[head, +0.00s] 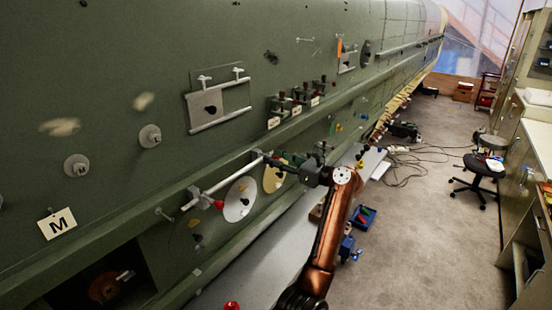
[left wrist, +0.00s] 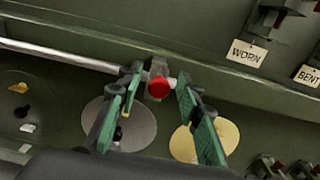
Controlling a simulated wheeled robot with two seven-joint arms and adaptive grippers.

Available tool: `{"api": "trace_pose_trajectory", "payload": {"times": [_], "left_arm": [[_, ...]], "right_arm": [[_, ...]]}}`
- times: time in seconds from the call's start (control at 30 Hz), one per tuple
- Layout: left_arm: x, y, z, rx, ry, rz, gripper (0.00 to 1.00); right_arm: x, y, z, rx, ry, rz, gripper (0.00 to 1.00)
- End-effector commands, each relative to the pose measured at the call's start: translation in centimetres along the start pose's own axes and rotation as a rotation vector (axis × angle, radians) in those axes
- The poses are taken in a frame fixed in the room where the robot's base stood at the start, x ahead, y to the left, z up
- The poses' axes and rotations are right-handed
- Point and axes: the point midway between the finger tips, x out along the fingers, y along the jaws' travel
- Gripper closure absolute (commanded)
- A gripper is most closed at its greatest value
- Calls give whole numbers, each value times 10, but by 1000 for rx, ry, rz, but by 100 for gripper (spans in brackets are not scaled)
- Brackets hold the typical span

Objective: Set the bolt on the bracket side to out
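A pale grey rod (head: 222,181) runs along the green fuselage side; it also shows in the left wrist view (left wrist: 70,55). Its right end meets a small grey block with a red round knob (left wrist: 159,88) in front. I cannot tell for sure which part is the bolt. My left gripper (head: 275,162) is at the right end of the rod. In the left wrist view its green-padded fingers (left wrist: 157,108) stand apart, one on each side of the knob, with clear gaps. Nothing is held. My right gripper is in neither view.
A silver disc (head: 240,199) and a gold disc (head: 273,177) sit below the rod. Tagged clamps, one marked WORN (left wrist: 247,52), are above right. A long ledge (head: 190,171) runs above the rod.

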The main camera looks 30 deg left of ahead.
Motion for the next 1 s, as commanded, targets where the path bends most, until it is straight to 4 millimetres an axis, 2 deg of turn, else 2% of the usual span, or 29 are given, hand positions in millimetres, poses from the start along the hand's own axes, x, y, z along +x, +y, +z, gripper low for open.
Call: {"api": "trace_pose_trajectory", "payload": {"times": [0.07, 0.53, 1.0], "left_arm": [[0, 0, 0, 0, 0, 0, 68], [0, 0, 0, 0, -1, 0, 100], [-2, 0, 0, 0, -1, -1, 100]], "right_arm": [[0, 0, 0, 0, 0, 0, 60], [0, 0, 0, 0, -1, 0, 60], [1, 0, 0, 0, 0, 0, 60]]}}
